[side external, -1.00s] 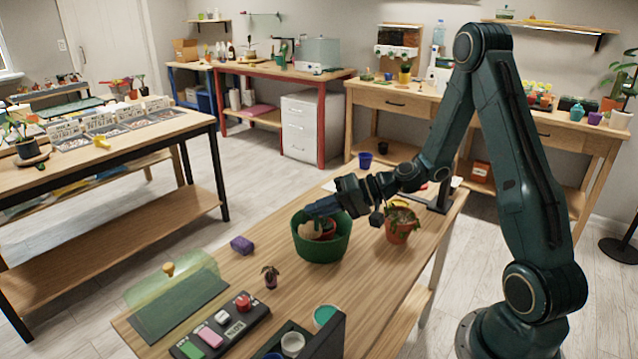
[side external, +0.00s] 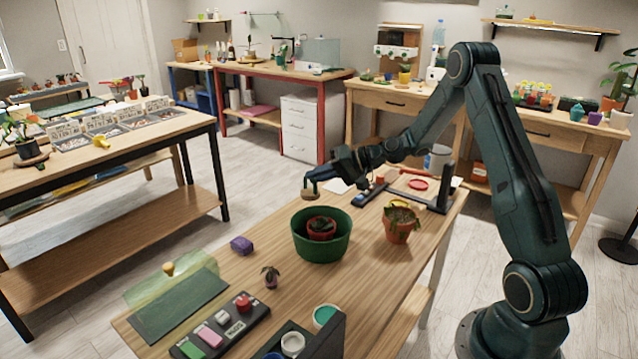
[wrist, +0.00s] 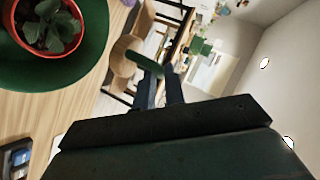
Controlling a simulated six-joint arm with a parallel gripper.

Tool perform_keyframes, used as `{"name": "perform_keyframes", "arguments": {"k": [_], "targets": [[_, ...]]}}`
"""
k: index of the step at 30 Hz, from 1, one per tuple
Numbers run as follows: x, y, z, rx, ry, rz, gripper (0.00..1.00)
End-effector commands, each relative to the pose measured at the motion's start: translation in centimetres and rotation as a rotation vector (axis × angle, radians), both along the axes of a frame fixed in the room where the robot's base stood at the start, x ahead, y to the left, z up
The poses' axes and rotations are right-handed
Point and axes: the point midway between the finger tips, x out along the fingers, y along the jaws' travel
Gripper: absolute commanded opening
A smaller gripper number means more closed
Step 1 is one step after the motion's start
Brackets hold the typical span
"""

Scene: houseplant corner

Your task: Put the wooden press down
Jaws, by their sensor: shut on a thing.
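The wooden press is a pale round wooden disc (side external: 309,195) with a green handle. My gripper (side external: 314,182) is shut on the handle and holds the press in the air, above and behind the green pot (side external: 321,250). In the wrist view the disc (wrist: 121,62) hangs off the fingertips (wrist: 157,75), clear of the pot. A red pot (side external: 321,229) with a small leafy plant stands inside the green pot, and this plant (wrist: 50,27) also shows at the wrist view's upper left. I cannot tell the press's exact height above the table.
A terracotta pot with a drooping plant (side external: 400,224) stands right of the green pot. A purple block (side external: 241,245), a small dark plant (side external: 270,277) and a black tray of coloured items (side external: 219,333) lie in front. Bare wood (side external: 345,300) shows between them.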

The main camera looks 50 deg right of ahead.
Motion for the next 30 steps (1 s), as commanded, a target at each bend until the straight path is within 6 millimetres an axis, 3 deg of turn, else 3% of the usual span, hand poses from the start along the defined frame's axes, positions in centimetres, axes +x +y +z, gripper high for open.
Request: {"name": "perform_keyframes", "arguments": {"k": [18,24,30], "targets": [[6.6,-11.8,3.2,-0.031,-0.021,-0.143,0.00],[7.7,-14.4,4.3,-0.036,-0.027,-0.181,0.00],[8.1,-15.4,4.8,-0.036,-0.029,-0.199,0.00]]}}
